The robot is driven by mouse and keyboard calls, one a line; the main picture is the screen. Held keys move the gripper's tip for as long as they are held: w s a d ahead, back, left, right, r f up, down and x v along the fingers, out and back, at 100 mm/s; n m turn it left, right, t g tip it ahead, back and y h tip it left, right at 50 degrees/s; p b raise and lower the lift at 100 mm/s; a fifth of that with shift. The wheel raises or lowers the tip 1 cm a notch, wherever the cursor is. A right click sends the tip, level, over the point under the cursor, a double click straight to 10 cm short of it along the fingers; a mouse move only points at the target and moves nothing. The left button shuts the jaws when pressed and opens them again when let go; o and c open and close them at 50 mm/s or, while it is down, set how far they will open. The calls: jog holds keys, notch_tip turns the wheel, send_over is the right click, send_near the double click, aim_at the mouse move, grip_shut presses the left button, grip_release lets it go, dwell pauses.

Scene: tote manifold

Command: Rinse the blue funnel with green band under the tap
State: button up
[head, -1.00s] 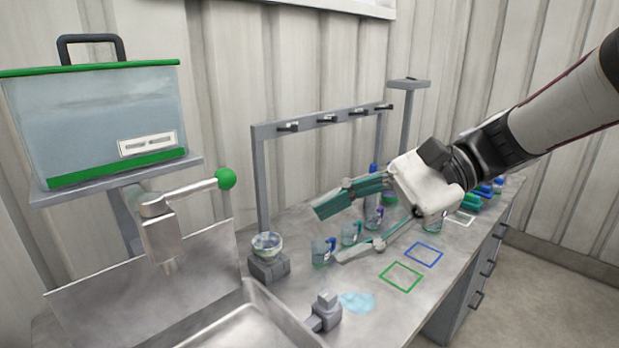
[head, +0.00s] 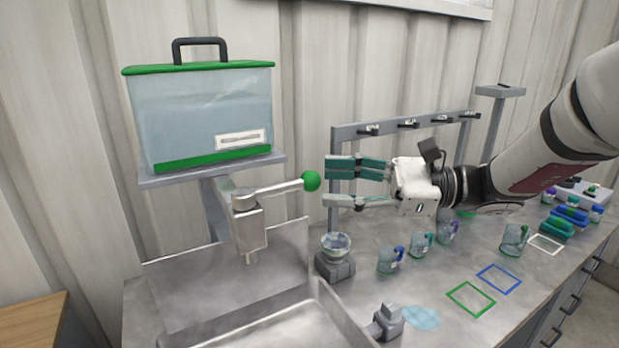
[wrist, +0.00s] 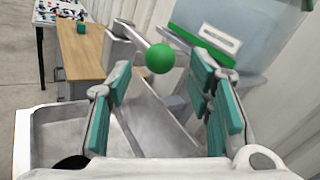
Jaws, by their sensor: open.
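The tap (head: 250,225) is a grey block with a spout over the sink and a lever ending in a green ball (head: 311,181). My gripper (head: 328,184) is open and empty, its fingers pointing left, close to the ball. In the wrist view the green ball (wrist: 159,58) shows between and beyond the spread fingers; I see no contact. I cannot make out a blue funnel with a green band. A clear bowl-shaped piece (head: 336,243) sits on a grey stand (head: 335,267) right of the sink. A green piece (head: 466,214) is partly hidden behind my arm.
A clear tote with green lid (head: 200,110) stands on a shelf above the tap. The sink (head: 262,325) is below. Several mugs (head: 391,260), green and blue outlines (head: 471,299) and a puddle (head: 421,317) are on the bench. A hook rack (head: 400,125) stands behind.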

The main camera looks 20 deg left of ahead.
aim_at(312, 180)
jog(key=shift+p+x, duration=0.35)
jog(key=shift+x, duration=2)
jog(key=shift+r, duration=0.15)
grip_shut()
